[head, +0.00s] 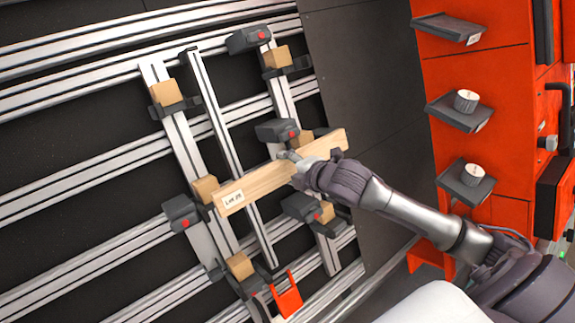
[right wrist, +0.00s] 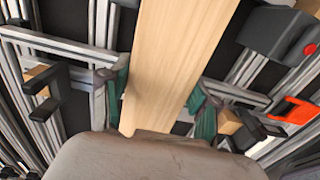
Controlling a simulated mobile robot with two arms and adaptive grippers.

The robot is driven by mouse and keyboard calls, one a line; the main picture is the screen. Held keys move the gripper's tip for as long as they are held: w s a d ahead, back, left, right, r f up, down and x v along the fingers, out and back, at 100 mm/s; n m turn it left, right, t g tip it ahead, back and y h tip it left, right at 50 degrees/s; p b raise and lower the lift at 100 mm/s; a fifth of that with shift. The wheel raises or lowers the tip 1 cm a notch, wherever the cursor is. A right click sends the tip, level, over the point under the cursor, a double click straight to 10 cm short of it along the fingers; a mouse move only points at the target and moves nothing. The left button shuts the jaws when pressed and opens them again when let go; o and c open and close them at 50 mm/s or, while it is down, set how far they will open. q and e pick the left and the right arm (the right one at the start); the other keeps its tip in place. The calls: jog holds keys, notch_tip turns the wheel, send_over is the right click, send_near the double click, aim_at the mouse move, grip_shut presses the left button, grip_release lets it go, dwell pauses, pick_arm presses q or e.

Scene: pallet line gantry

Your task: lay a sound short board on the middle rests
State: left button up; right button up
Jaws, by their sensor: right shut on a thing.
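A pale short board (head: 259,184) with a white label near its left end lies slantwise across the middle of the gantry. My right gripper (head: 298,166) is shut on it, right of its middle. In the right wrist view the board (right wrist: 183,55) runs between the green-padded fingers (right wrist: 160,100). The board's left end is beside a middle wooden block (head: 205,187). Its right part is near the other middle block (head: 304,138), which is partly hidden. I cannot tell whether the board touches these rests or hangs just above them. My left gripper is not in view.
Dark clamps with red buttons (head: 182,212) (head: 278,131) stand close to the board. More wooden blocks sit above (head: 163,92) and below (head: 239,265). An orange bracket (head: 287,295) is at the bottom. A red cabinet (head: 480,75) with small shelves stands right.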

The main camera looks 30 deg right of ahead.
jog(key=shift+b+x, duration=0.7)
jog(key=shift+x, duration=0.5)
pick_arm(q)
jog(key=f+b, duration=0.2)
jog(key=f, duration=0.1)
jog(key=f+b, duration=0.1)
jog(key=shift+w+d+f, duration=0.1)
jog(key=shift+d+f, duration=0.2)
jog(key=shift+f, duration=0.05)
pick_arm(e)
jog(key=x, duration=0.9)
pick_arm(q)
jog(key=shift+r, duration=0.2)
pick_arm(e)
jog(key=shift+w+f, duration=0.2)
jog(key=shift+w, duration=0.2)
pick_arm(q)
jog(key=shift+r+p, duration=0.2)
jog(key=shift+p, duration=0.2)
pick_arm(e)
jog(key=shift+s+f, duration=0.15)
jog(key=shift+f, duration=0.15)
jog(key=o, duration=1.4)
